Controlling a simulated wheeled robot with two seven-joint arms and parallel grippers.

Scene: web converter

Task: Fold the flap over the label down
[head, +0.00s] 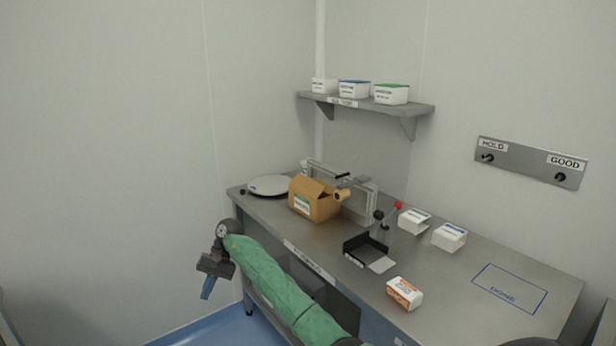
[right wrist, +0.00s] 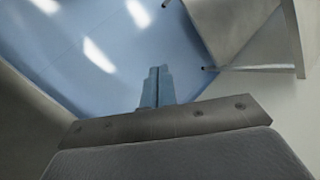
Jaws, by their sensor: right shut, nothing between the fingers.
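A brown cardboard box (head: 322,211) stands on the metal bench towards its back left. A flap (head: 309,188) stands raised at the top above the label. Other flap parts show at the box's right side. My right gripper (head: 208,288) hangs in front of the bench's left end, below the top and well away from the box. It is shut and empty; its blue fingers (right wrist: 157,85) are together over the blue floor in the right wrist view. My left gripper is not in view.
A round white plate (head: 270,186) lies left of the box. A metal frame (head: 358,200) stands close behind it. A black tray (head: 365,249), white cartons (head: 449,237) and an orange-white carton (head: 404,293) are further right. A shelf (head: 415,108) hangs above.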

